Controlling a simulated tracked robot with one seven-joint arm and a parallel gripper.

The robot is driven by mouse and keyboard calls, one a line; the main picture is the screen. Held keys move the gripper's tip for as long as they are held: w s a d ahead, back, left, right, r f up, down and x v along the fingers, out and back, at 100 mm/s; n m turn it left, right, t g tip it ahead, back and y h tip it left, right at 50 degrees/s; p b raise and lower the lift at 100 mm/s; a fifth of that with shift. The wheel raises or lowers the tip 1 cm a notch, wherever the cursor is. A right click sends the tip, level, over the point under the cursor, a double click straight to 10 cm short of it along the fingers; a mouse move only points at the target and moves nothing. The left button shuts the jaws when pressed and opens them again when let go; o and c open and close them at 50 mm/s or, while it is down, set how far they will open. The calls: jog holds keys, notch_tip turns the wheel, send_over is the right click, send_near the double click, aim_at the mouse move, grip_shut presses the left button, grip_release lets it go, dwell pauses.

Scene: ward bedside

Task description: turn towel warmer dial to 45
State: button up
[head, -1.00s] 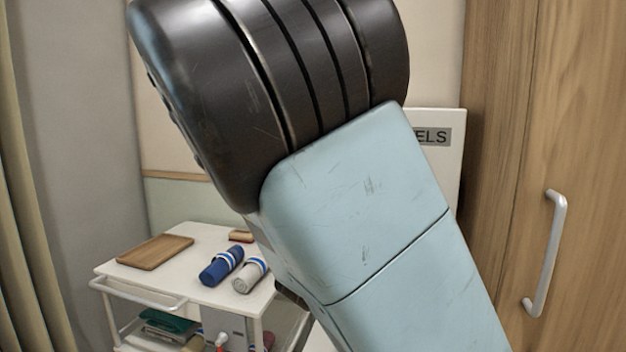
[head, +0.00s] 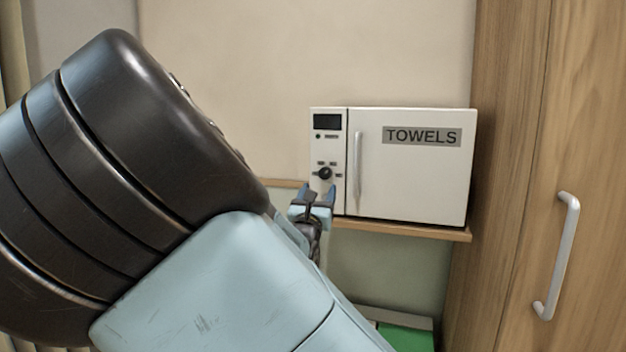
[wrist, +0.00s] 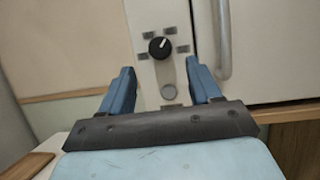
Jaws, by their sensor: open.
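The towel warmer (head: 415,175) is a white box marked TOWELS, standing on a wooden shelf. Its control panel on the left carries a dark display and a black dial (head: 325,173) with small labels around it. In the wrist view the dial (wrist: 160,47) shows a white pointer mark toward the upper right; the label figures are too small to read. My gripper (head: 318,191) is open and empty, just in front of and below the dial.
The warmer's vertical door handle (head: 358,172) is just right of the panel. The wooden shelf (head: 420,231) runs beneath. A wooden cabinet (head: 500,120) with a grey handle (head: 556,255) stands at the right. A brown board (wrist: 25,166) lies at the wrist view's lower left.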

aim_at(324, 176)
jog(key=x, duration=0.6)
jog(key=shift+w+d+r, duration=0.1)
jog(key=shift+w, duration=0.2)
jog(key=shift+c, duration=0.4)
jog(key=c, duration=1)
jog(key=shift+o, duration=0.2)
jog(key=shift+n, duration=0.3)
jog(key=shift+r+n+y, duration=0.1)
jog(key=shift+n+y, duration=0.7)
jog(key=shift+n, duration=0.3)
jog(key=o, duration=1)
